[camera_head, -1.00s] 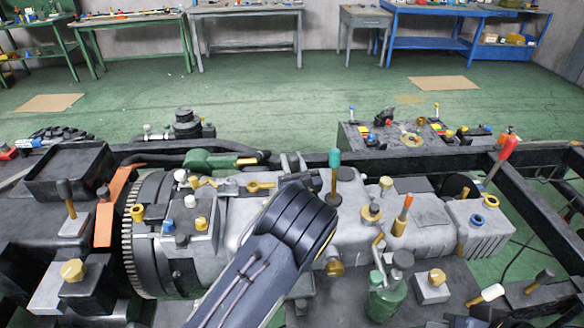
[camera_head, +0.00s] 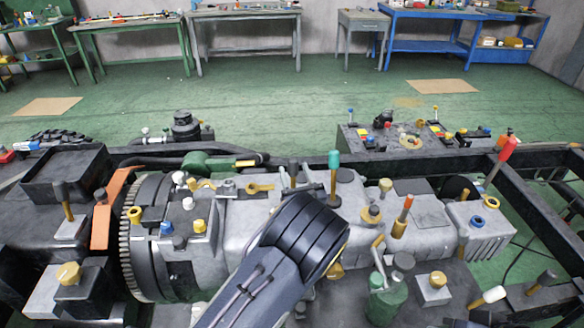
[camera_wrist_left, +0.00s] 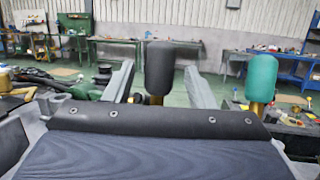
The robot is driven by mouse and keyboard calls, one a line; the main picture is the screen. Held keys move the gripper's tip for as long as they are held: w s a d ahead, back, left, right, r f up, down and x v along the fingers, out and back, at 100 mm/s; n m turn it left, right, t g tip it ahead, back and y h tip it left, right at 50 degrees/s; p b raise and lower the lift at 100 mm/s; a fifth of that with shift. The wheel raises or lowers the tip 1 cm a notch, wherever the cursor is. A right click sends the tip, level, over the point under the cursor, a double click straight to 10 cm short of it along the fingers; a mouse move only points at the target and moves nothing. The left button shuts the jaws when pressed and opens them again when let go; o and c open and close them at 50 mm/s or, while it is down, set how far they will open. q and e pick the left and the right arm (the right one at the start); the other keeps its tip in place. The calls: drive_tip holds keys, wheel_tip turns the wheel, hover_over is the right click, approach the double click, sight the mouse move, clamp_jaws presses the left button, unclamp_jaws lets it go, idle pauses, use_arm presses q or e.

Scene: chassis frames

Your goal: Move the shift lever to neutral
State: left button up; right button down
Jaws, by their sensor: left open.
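A lever with a black rounded knob (camera_wrist_left: 159,70) stands upright in the middle of the left wrist view. My left gripper (camera_wrist_left: 156,82) is open, with one grey finger on each side of this knob in that view. Both fingers look apart from it; I cannot tell the exact depth. A lever with a teal knob (camera_wrist_left: 261,78) stands to the right of the right finger. It also shows upright on the grey gearbox housing (camera_head: 240,225) in the head view (camera_head: 334,160). My left arm hides part of the housing. The frames do not name the shift lever. My right gripper is not in view.
A green fitting (camera_head: 208,162) lies behind the housing. Black frame rails (camera_head: 460,163) run behind and right. The green floor (camera_head: 290,110) beyond is mostly clear.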

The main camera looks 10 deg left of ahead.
use_arm(q)
drive_tip(key=v, duration=0.4)
drive_tip(key=shift+b, duration=0.35)
